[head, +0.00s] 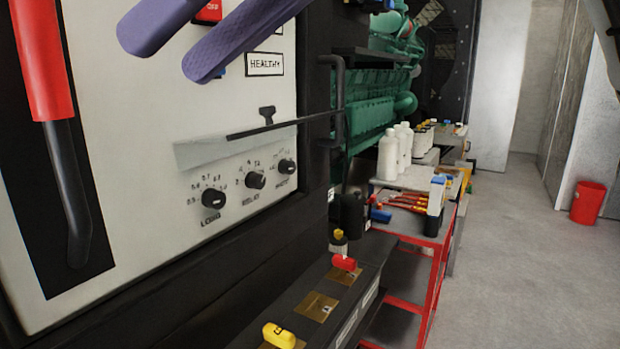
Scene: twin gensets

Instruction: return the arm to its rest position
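My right gripper (160,57) shows as two purple-blue fingers that reach in from the top edge, in front of the pale control panel (130,140). The fingers are apart with nothing seen between them but the panel and a red OFF button (209,12) behind. The rest of this arm is out of the picture. I cannot tell whether the fingers touch the panel. My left gripper is not in view.
A red-and-black lever handle (45,60) stands at the left. Several black knobs (214,197) sit low on the panel. A red-framed cart (440,262) with bottles and tools stands right of centre. Grey floor (520,270) is clear up to a red bin (588,203).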

